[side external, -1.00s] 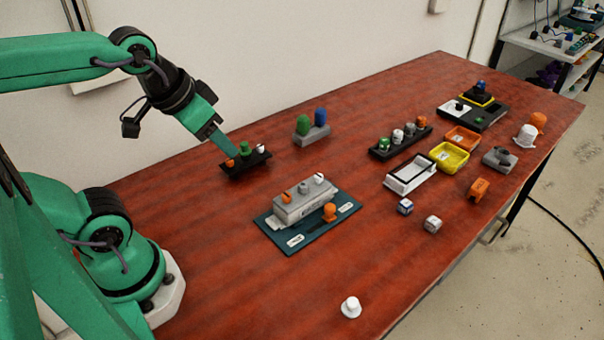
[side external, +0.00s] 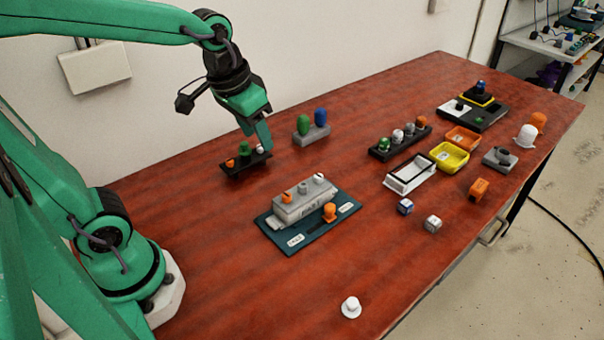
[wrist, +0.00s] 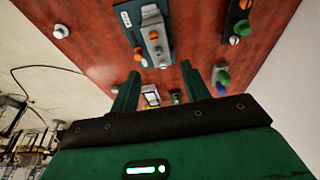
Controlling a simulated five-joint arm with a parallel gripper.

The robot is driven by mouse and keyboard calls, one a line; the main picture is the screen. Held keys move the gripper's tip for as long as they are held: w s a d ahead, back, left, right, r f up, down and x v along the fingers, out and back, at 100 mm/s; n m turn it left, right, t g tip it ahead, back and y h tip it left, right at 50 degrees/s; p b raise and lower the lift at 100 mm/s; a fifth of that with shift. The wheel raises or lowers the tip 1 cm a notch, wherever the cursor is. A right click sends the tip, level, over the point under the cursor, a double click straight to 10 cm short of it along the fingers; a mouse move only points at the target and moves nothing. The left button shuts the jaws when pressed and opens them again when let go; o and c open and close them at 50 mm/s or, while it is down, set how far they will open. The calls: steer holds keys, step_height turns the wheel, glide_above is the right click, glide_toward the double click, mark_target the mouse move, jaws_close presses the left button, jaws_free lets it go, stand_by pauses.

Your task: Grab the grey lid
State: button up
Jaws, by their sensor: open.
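A grey lid (side external: 303,188) stands in the middle of the grey block (side external: 290,212) on the teal mat, between an orange lid (side external: 287,197) and a paler lid (side external: 318,178). Another grey lid (side external: 409,128) sits in the black rack at the right; I cannot tell which one the task means. My gripper (side external: 262,138) is above the right end of the small black holder (side external: 240,168), near its white lid (side external: 260,149), apart from the grey block. In the wrist view my gripper (wrist: 162,80) has its fingers apart with nothing held. The grey block (wrist: 155,42) shows beyond them.
A grey stand (side external: 312,136) with a green and a blue piece is just right of my gripper. Yellow (side external: 450,157) and orange trays, a white tray (side external: 410,175) and two small cubes lie further right. The front left tabletop is mostly clear around one white lid (side external: 350,307).

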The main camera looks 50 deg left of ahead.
mark_target(302, 185)
steer(key=w+f+g, duration=0.1)
steer(key=w+f, duration=0.1)
steer(key=w, duration=0.1)
steer(key=w+d+f+g, duration=0.1)
steer(key=w+f, duration=0.2)
steer(key=w+f+g, duration=0.1)
steer(key=w+f, duration=0.2)
steer(key=shift+w+d+f, duration=0.15)
steer(key=shift+w+d, duration=0.1)
steer(key=shift+w, duration=0.05)
steer(key=shift+w+f, duration=0.3)
steer(key=shift+f, duration=4.05)
jaws_close()
steer(key=shift+r, duration=0.15)
